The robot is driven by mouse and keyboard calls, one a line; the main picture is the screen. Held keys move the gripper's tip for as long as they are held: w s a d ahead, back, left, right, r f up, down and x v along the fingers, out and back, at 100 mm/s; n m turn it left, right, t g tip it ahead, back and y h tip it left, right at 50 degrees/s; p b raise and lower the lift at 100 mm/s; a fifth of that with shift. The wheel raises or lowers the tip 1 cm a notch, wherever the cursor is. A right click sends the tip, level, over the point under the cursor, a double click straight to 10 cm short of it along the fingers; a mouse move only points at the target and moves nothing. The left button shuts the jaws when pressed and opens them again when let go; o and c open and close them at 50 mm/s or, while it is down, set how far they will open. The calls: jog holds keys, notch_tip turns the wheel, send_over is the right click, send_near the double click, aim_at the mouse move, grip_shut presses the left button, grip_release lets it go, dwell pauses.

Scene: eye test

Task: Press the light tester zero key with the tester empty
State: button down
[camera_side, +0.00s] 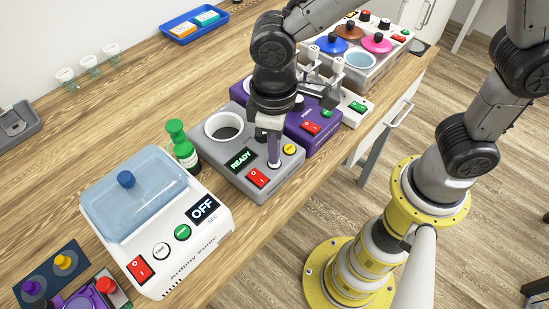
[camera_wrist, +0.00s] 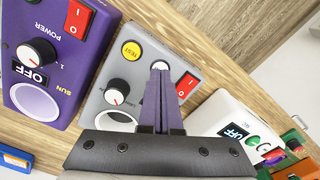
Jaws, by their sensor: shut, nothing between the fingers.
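The grey tester (camera_side: 236,178) shows READY on its display and has a round white-rimmed well (camera_side: 206,130); nothing shows in the visible part of the well. It also appears in the wrist view (camera_wrist: 128,66), with a yellow TEST button (camera_wrist: 132,50), a knob (camera_wrist: 114,96) and a red switch (camera_wrist: 186,86). My gripper (camera_side: 274,162) is shut and empty, pointing down over the panel between the yellow button and red switch. A white round key (camera_wrist: 160,65) lies at its fingertips (camera_wrist: 160,72), partly hidden by them. I cannot tell whether they touch.
A green-capped bottle (camera_side: 182,147) stands close to the tester's left side. A white cleaner with a blue lid (camera_side: 150,195) reads OFF. A purple device (camera_side: 312,118) stands right behind the tester. A blue tray (camera_side: 194,26) lies at the back. The table's front edge is near.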

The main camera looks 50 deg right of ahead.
notch_tip(320, 180, up, 7)
dwell(0.8)
jog(key=s+d+r+m+t, duration=0.1)
jog(key=d+r+m+t, duration=0.1)
jog(key=d+r, duration=0.35)
jog(key=s+d+r+m+t, duration=0.1)
jog(key=d+r+m, duration=0.1)
jog(key=d, duration=0.7)
jog(key=s+d+f+m+t, duration=0.2)
jog(key=s+d+f, duration=0.1)
jog(key=s+d, duration=0.3)
jog(key=shift+s+d+t, duration=0.15)
jog(key=shift+s+t, duration=0.15)
jog(key=shift+s, duration=0.7)
